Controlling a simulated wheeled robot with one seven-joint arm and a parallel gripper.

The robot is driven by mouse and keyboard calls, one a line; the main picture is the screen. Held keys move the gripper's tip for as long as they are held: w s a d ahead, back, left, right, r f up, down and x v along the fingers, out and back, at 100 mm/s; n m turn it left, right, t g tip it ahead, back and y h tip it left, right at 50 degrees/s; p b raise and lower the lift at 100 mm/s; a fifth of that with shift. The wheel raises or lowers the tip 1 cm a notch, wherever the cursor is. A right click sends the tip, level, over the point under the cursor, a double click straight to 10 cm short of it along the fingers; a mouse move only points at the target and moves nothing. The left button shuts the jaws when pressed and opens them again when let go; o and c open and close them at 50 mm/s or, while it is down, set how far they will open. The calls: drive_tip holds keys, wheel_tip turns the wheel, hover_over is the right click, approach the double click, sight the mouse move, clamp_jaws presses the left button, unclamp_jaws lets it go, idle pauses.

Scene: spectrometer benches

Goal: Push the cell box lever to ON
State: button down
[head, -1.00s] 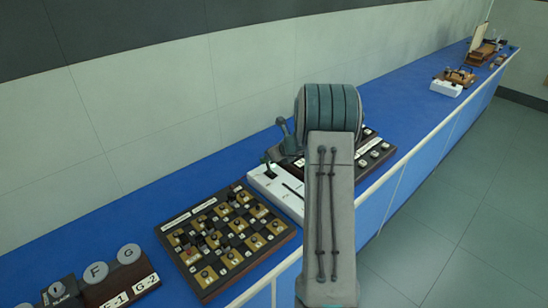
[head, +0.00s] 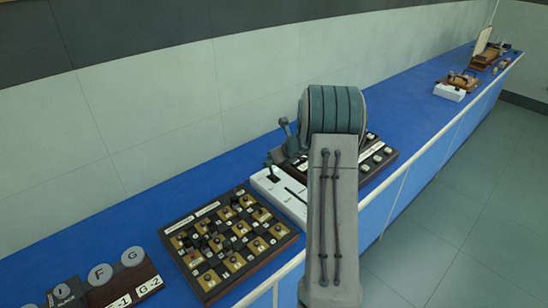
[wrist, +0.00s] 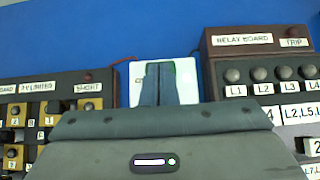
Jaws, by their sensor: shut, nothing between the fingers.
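The white box (head: 292,204), which I take for the cell box, lies between the checkered board and the relay board. A small dark upright piece (head: 268,165) stands at its far left end; I cannot tell whether it is the lever or part of my gripper. In the wrist view the white box (wrist: 188,84) is behind my gripper (wrist: 160,66), whose grey fingers are together and empty, covering its middle. A green patch shows beside the fingertips. The lever and its ON mark cannot be made out, nor whether the fingers touch anything. My arm hides part of the box in the head view.
The checkered switch board (head: 230,245) is left of the box. The relay board (wrist: 255,40), with round knobs, is close on its right. A board with F and G discs (head: 128,290) is at lower left. The blue bench (head: 160,200) is clear behind, towards the wall.

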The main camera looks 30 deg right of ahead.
drive_tip(key=s+d+r+p, duration=0.1)
drive_tip(key=s+r+p, duration=0.2)
drive_tip(key=r+p, duration=0.2)
wheel_tip(320, 180, up, 3)
drive_tip(key=shift+f, duration=0.1)
drive_tip(key=shift+d, duration=0.1)
